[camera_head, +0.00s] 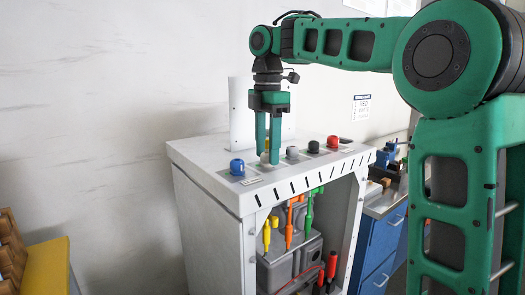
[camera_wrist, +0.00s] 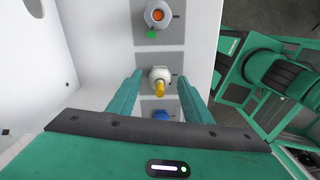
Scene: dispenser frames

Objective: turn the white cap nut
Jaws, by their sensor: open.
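The white cap nut (camera_head: 265,158) sits on the top of the light grey cabinet (camera_head: 205,151), second from the left in a row of coloured caps. In the wrist view the white cap nut (camera_wrist: 158,73) shows a yellow-orange tip and lies between my fingers. My gripper (camera_head: 268,158) points straight down over it, with its two green fingers apart. In the wrist view my gripper (camera_wrist: 161,73) has one finger on each side of the nut, with visible gaps. Whether the fingertips reach down around the nut is hard to tell.
A blue cap (camera_head: 237,167) is left of the white one. A grey cap (camera_head: 292,153), a black cap (camera_head: 313,147) and a red cap (camera_head: 332,141) are to the right. A white upright panel (camera_head: 240,112) stands behind. Coloured nozzles hang below the top. A blue-drawered bench is at right.

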